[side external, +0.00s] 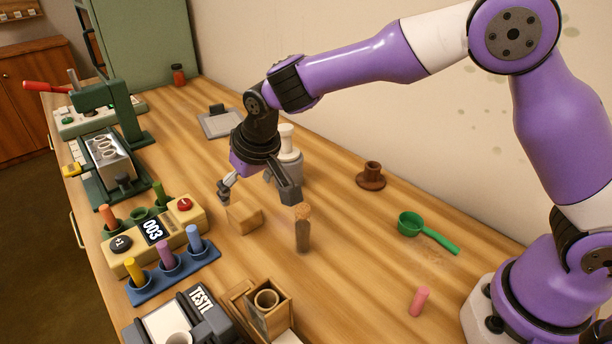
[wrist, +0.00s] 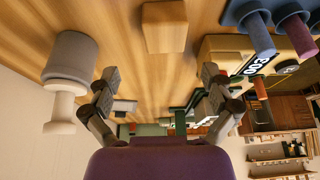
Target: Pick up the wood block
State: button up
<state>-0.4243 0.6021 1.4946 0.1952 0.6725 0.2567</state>
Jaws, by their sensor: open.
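The wood block (side external: 244,217) is a small light-brown block lying on the wooden table near the middle of the side view. In the wrist view the wood block (wrist: 171,27) shows at the top centre, beyond the fingertips. My gripper (side external: 256,191) is open and empty, its two fingers spread just above and behind the block in the side view. In the wrist view my gripper (wrist: 159,76) has its fingers wide apart, with the block not between them.
A corked vial (side external: 303,230) stands close to the block's right. A grey-white jar (side external: 287,160) stands behind my gripper. A yellow device (side external: 155,232) and a blue rack (side external: 172,277) of coloured sticks are to the left. A wooden box (side external: 262,308) is in front. A green scoop (side external: 425,230) lies right.

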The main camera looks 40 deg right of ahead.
aim_at(244, 209)
jog(key=x, duration=0.5)
jog(key=shift+s+a+f, duration=0.3)
jog(key=shift+a+f, duration=0.05)
jog(key=shift+w+f, duration=0.2)
jog(key=shift+f, duration=0.25)
jog(key=c, duration=1.2)
